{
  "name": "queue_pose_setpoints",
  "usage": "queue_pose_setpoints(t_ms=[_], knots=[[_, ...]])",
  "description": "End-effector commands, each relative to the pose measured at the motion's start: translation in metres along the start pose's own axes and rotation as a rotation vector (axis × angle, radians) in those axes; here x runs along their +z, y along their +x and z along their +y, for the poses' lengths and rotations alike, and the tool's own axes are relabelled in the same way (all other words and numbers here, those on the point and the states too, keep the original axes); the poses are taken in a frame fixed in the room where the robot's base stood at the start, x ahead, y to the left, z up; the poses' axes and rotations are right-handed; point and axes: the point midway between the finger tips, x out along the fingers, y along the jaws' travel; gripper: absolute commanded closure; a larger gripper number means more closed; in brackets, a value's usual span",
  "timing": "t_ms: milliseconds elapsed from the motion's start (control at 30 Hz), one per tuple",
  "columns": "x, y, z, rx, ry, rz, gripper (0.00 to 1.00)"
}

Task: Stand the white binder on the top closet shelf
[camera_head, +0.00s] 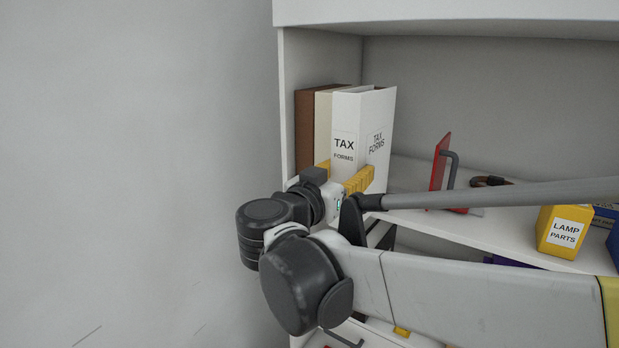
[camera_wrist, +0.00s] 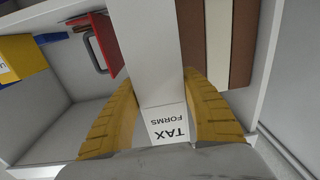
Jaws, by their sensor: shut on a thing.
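The white binder (camera_head: 378,125) is upright inside the closet, its TAX FORMS label facing out. It also shows in the wrist view (camera_wrist: 150,50). My gripper (camera_head: 341,174) is shut on the lower part of its spine. In the wrist view, the yellow fingers of my gripper (camera_wrist: 160,85) lie on both sides of the spine. The binder is over the left end of the closet shelf (camera_head: 455,224), beside a cream binder (camera_head: 323,120). Its lower end is hidden behind my gripper, so I cannot tell whether it touches the shelf.
A brown binder (camera_head: 304,115) stands against the left closet wall (camera_head: 287,100). To the right are a red bookend-like piece with a grey handle (camera_head: 438,165) and a yellow LAMP PARTS box (camera_head: 563,230). A white panel (camera_head: 450,12) lies overhead.

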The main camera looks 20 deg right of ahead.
Motion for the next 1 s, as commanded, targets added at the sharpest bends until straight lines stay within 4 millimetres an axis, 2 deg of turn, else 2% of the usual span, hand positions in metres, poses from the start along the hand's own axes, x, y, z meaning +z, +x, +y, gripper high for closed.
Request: queue_pose_setpoints(t_ms=[1000], knots=[[0.001, 0.128, 0.005, 0.002, -0.001, 0.001, 0.91]])
